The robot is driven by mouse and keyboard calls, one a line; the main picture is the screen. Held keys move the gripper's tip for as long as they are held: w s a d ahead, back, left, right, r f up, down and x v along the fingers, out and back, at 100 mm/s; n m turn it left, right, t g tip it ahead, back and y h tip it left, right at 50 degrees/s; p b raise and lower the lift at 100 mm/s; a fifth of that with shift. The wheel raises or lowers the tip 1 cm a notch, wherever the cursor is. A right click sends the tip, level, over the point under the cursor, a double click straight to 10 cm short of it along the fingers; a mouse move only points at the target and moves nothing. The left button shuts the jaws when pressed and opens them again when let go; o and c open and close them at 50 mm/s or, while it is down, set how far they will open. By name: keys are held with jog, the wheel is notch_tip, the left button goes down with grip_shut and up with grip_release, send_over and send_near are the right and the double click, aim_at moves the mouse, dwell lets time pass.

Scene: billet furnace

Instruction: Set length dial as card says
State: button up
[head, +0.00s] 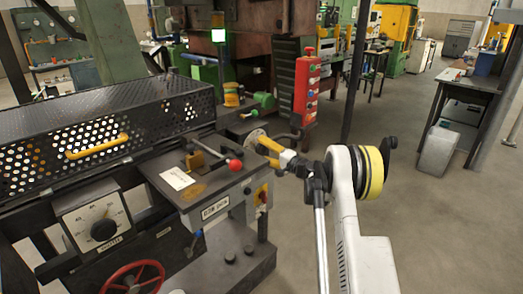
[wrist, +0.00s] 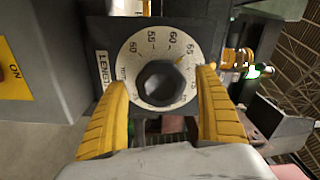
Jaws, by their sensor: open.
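The length dial is a pale round plate (wrist: 133,62) with printed numbers from 50 upward and a dark hexagonal knob (wrist: 160,83) at its centre. A label beginning "LENG" (wrist: 102,70) is beside it, partly hidden. A small orange mark shows at the knob's upper right, toward 65. My gripper (wrist: 168,100) is open, its yellow fingers on either side of the knob; I cannot tell whether they touch it. In the head view my gripper (head: 272,152) is at the machine's right end, facing the dial's disc (head: 257,136). A white card (head: 177,177) lies on the machine top, its writing unreadable.
A red-knobbed lever (head: 235,165) stands on the machine top near the card. Another dial box (head: 103,225) and a red handwheel (head: 133,277) are at the left front. A red button pillar (head: 305,90) stands behind my gripper.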

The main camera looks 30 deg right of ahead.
jog(key=v, duration=1.1)
jog(key=shift+s, duration=0.1)
